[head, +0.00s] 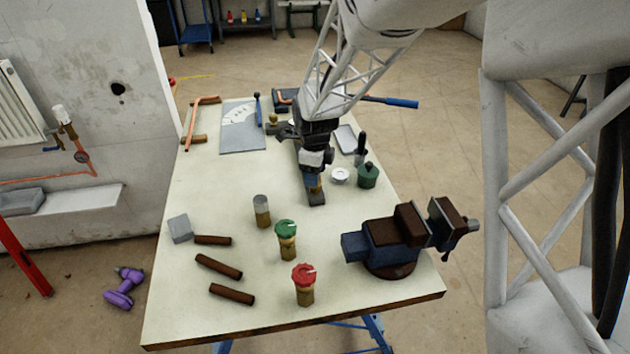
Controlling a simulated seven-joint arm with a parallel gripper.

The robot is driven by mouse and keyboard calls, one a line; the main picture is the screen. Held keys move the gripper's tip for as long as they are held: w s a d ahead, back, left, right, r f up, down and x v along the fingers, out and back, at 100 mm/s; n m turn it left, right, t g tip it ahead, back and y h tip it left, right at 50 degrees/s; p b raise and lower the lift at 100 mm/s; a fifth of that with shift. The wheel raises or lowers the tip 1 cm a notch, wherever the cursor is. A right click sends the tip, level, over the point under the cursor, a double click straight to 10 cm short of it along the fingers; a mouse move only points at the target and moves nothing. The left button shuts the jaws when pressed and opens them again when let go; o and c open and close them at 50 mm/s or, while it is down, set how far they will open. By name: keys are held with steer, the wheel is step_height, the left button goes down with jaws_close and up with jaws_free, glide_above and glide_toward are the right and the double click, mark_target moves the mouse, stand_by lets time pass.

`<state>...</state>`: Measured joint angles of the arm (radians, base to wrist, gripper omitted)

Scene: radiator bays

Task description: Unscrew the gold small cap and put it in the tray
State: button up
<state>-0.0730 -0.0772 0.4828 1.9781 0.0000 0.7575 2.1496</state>
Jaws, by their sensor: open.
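My gripper (315,184) is open and points down over the middle of the table. A small gold-brass piece shows at its fingertips, at the near end of a dark bar (317,201) on the table. I cannot tell whether this is the gold small cap, or whether the fingers touch it; the gripper hides most of it. A shallow grey tray (346,139) lies right of my arm, towards the back of the table. My arm partly covers that area.
Brass valves with grey (261,202), green (286,228) and red (303,273) tops stand in front of my gripper. A vise (385,240) is at the right. A green bottle (367,176) and white roll (340,176) stand right of my gripper. Dark rods (219,266) lie front left.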

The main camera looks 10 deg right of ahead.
steer(key=shift+f, duration=0.9)
steer(key=shift+c, duration=0.3)
